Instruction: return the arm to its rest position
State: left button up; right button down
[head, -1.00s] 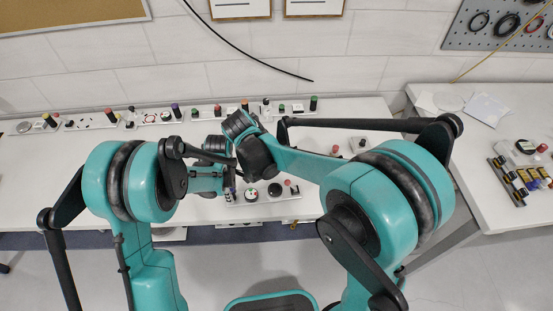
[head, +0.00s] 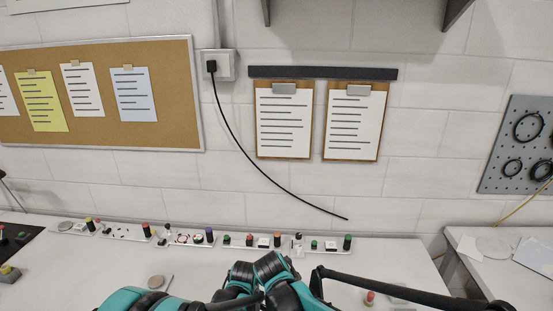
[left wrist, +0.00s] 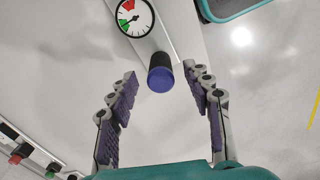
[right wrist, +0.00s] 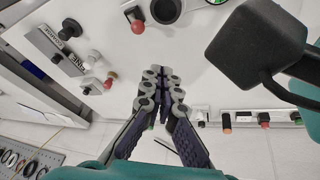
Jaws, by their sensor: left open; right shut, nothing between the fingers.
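In the head view only teal and black parts of my arms show along the bottom edge; neither gripper can be made out there. In the left wrist view my left gripper (left wrist: 161,78) is open and empty. A dark knob with a blue end (left wrist: 160,78) and a round gauge (left wrist: 134,17) appear beyond its fingers; whether the knob sits between them in depth I cannot tell. In the right wrist view my right gripper (right wrist: 160,75) is shut, its fingers together with nothing between them, pointing at a white surface with red-tipped and black knobs.
A long white bench (head: 60,262) carries a row of panels with coloured knobs (head: 248,240) along the wall. A corkboard (head: 175,120), clipboards (head: 284,120) and a hanging black cable (head: 262,172) are on the wall. A second table (head: 478,265) stands at right. A black block (right wrist: 256,45) shows near my right gripper.

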pick_arm(q)
jog(key=r, duration=0.4)
jog(key=shift+s+a+r, duration=0.1)
jog(key=shift+a+r, duration=0.1)
jog(key=shift+r, duration=0.05)
jog(key=s+a+r+m+t+b, duration=0.1)
jog(key=s+a+r+m+t, duration=0.2)
jog(key=s+a+r+m, duration=0.2)
jog(key=s+a+r+m+t+b, duration=0.1)
jog(key=s+a+r+m+t, duration=0.3)
jog(key=s+m, duration=0.6)
jog(key=shift+s+a+r, duration=0.2)
jog(key=shift+a+r, duration=0.2)
jog(key=shift+r, duration=0.45)
pick_arm(e)
jog(key=s+d+r+n+t+y, duration=0.1)
jog(key=s+d+r+n+t, duration=0.1)
jog(key=s+d, duration=0.3)
jog(key=s+d+r+n+t+y, duration=0.1)
jog(key=s+d, duration=0.5)
jog(key=s, duration=0.6)
jog(key=shift+s+r+n+t+y, duration=0.4)
jog(key=shift+r+n+y, duration=0.4)
jog(key=shift+r+n, duration=0.8)
jog(key=shift+d+f+n, duration=0.1)
jog(key=shift+f+n, duration=0.2)
